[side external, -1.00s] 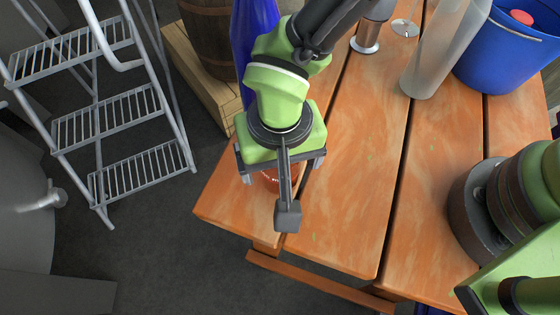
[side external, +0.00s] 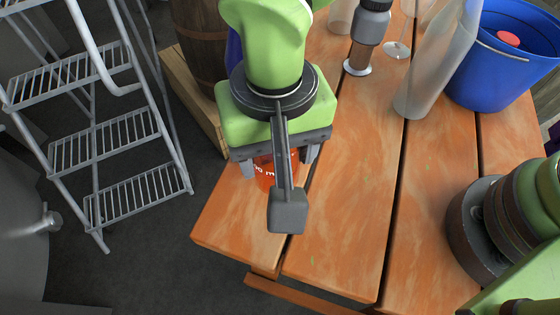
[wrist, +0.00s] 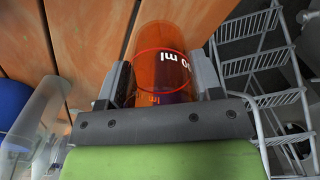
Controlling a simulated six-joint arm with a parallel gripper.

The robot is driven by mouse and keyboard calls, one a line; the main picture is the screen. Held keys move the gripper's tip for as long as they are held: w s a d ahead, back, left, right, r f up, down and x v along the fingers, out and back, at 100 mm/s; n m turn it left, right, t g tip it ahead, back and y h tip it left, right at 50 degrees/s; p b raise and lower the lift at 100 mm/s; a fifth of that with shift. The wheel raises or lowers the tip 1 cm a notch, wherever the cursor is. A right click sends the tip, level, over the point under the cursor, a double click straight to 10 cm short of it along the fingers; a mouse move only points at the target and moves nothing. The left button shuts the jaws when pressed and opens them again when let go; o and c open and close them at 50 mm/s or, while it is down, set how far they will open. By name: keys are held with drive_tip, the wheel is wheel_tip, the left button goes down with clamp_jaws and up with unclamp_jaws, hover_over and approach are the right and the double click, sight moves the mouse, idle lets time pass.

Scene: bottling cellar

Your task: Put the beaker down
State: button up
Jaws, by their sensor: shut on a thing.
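The beaker (side external: 264,174) is see-through orange with white "ml" lettering. In the side external view it shows between my fingers, partly hidden by the wrist camera's bracket. My gripper (side external: 279,164) is shut on it, over the near left end of the wooden table (side external: 345,215). In the wrist view the beaker (wrist: 160,62) lies between the two grey fingers of my gripper (wrist: 162,85), one on each side. I cannot tell how far its base is from the tabletop.
A clear tall vessel (side external: 422,85), a blue bucket (side external: 500,75) and a dark-topped metal item (side external: 365,40) stand farther back on the table. A metal step ladder (side external: 110,140), a barrel (side external: 201,45) and a wooden crate (side external: 196,95) are left of it. The near middle boards are clear.

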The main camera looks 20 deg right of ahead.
drive_tip(key=shift+d+r, duration=0.15)
drive_tip(key=shift+r, duration=0.55)
drive_tip(key=w+d+m, duration=0.3)
drive_tip(key=w+d, duration=0.2)
drive_tip(key=d, duration=0.5)
drive_tip(key=w+d+m, duration=0.4)
drive_tip(key=w+d, duration=0.2)
drive_tip(key=d, duration=0.4)
drive_tip(key=shift+d+f, duration=0.1)
drive_tip(key=shift+f, duration=4.75)
drive_tip(key=shift+s+f, duration=0.1)
drive_tip(key=o, duration=0.9)
